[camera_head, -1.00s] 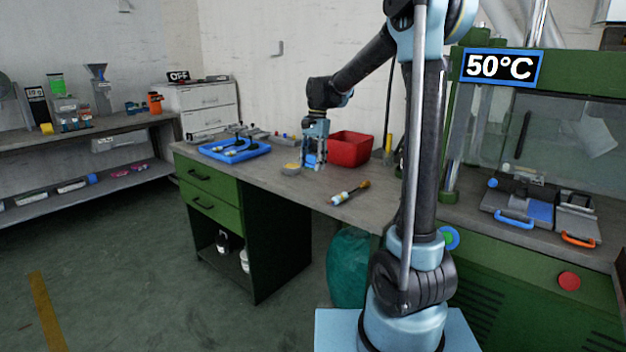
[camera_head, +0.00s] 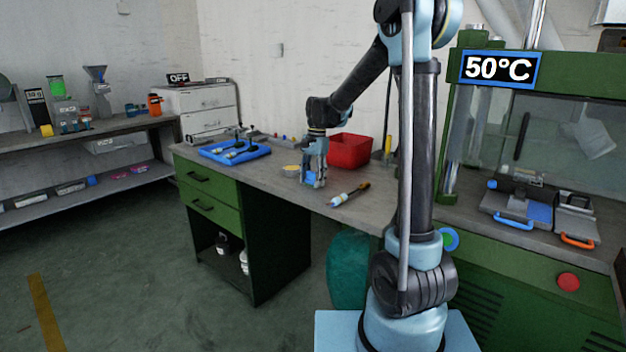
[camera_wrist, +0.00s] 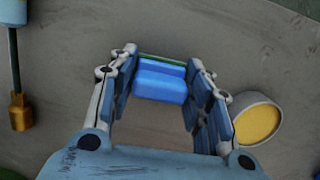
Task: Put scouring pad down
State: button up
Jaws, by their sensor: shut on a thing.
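The scouring pad (camera_wrist: 161,80) is a blue block with a thin green layer along its far edge. In the wrist view it lies between the two fingers of my gripper (camera_wrist: 161,75), which is shut on it. In the head view my gripper (camera_head: 314,182) points down just above the grey worktop (camera_head: 280,182), and a blue patch of the pad (camera_head: 312,178) shows between the fingers. Whether the pad touches the worktop cannot be told.
A round tin with yellow content (camera_wrist: 257,122) stands close to the right of my gripper. A brush-like tool (camera_head: 350,195) lies near the front edge. A red bin (camera_head: 350,151) and a blue tray (camera_head: 234,153) stand farther back.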

jog(key=shift+s+d+f, duration=0.1)
jog(key=shift+s+f, duration=0.05)
jog(key=shift+f, duration=0.1)
jog(key=o, duration=1)
jog(key=shift+s, duration=0.1)
jog(key=shift+c, duration=0.2)
jog(key=shift+o, duration=1.2)
jog(key=shift+w+f, duration=0.25)
jog(key=shift+f, duration=0.05)
jog(key=shift+r, duration=0.1)
jog(key=shift+r, duration=0.15)
jog(key=shift+r, duration=0.25)
notch_tip(320, 180, up, 12)
jog(key=w, duration=0.1)
jog(key=shift+w+d, duration=0.2)
jog(key=shift+d, duration=0.25)
